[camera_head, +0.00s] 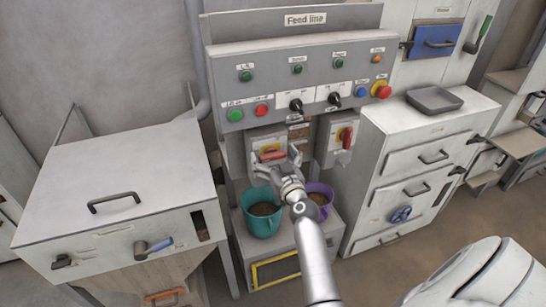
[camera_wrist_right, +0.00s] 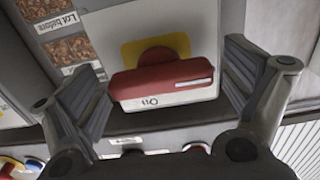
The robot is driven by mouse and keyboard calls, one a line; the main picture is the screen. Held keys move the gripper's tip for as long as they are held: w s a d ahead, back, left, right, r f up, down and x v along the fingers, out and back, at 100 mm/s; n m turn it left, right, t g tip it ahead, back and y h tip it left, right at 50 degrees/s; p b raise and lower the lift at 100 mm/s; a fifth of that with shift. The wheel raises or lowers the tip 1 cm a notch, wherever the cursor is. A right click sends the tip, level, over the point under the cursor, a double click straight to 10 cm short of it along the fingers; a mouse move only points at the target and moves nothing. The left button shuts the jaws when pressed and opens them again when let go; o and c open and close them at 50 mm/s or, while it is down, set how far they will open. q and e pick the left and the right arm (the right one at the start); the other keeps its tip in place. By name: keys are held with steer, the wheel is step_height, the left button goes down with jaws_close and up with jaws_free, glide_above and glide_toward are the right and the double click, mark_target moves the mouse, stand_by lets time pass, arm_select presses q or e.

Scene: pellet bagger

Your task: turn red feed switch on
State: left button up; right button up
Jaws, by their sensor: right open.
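The red feed switch (camera_head: 270,155) is a red bar handle on a yellow plate, mounted on a grey box below the Feed line panel. Its handle lies roughly horizontal in the head view. My right gripper (camera_head: 274,163) is open in front of it, partly covering it. In the right wrist view the red handle (camera_wrist_right: 162,80) lies between the two spread fingers of the gripper (camera_wrist_right: 160,88), with a gap on the right and the left finger close to its end. Contact cannot be told. An "Off" label shows beside the handle. My left gripper is not in view.
A second red switch (camera_head: 346,137) is on a box to the right. The Feed line panel (camera_head: 300,85) above has several buttons and knobs. A teal bucket (camera_head: 262,222) and a purple bucket (camera_head: 320,190) stand below. A drawer cabinet (camera_head: 400,150) stands right.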

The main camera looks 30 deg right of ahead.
steer(key=c, duration=1)
steer(key=shift+m, duration=0.3)
steer(key=m, duration=0.8)
steer(key=shift+p, duration=0.4)
steer(key=m, duration=0.5)
steer(key=shift+d, duration=0.1)
steer(key=m, duration=0.4)
steer(key=shift+p, duration=0.3)
steer(key=shift+f+m, duration=0.1)
steer(key=shift+m, duration=0.2)
